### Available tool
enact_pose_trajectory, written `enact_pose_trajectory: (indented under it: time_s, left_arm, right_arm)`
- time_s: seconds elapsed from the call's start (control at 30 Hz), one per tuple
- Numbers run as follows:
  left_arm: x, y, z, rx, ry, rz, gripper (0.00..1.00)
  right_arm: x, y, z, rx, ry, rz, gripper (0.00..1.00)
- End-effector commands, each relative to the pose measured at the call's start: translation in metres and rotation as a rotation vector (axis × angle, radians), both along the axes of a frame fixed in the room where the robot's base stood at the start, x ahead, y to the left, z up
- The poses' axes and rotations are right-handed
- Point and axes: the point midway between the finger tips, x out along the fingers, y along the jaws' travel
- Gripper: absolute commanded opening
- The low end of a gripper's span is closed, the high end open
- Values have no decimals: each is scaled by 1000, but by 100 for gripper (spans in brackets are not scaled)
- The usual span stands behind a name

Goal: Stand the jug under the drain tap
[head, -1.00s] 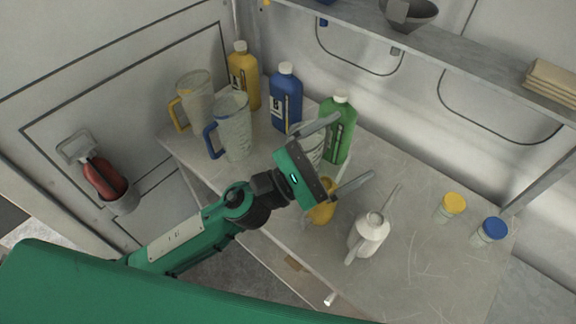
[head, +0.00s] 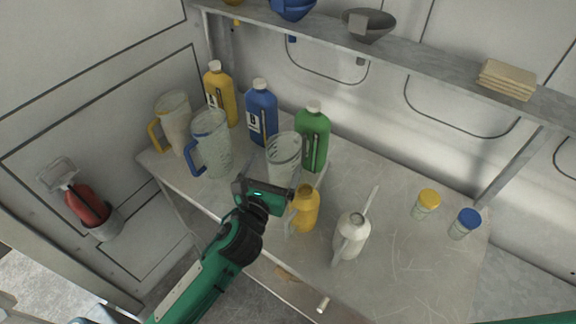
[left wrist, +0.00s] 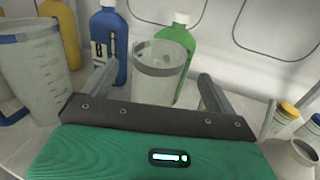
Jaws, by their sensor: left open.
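Three clear jugs stand at the left of the bench: one with a yellow handle (head: 173,122), one with a blue handle (head: 212,143) and a third (head: 284,153) in front of the green bottle. The third jug's handle is hidden or cannot be made out. My left gripper (head: 266,187) is open and empty, just on the near side of the third jug. In the left wrist view this jug (left wrist: 160,72) appears beyond and between the open fingers; contact cannot be told. My right gripper is out of view. I cannot make out a drain tap.
Yellow (head: 219,94), blue (head: 262,112) and green (head: 313,137) bottles stand behind the jugs. A yellow can (head: 305,210) and a white can (head: 350,237) stand right of my gripper. Two small capped jars (head: 426,205) (head: 464,224) are farther right. A shelf (head: 420,68) runs above.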

Motion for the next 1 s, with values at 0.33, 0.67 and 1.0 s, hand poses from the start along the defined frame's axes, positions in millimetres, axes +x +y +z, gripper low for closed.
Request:
enact_pose_trajectory:
  time_s: [0.33, 0.67, 1.0]
  left_arm:
    - [27, -11, 0, -2, 1, 1, 92]
    - [57, -23, -5, -1, 0, -1, 92]
    - [58, -23, -6, 0, 0, -1, 70]
  right_arm:
    - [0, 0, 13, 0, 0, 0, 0]
    - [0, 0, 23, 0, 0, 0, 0]
    - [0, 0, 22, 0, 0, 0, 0]
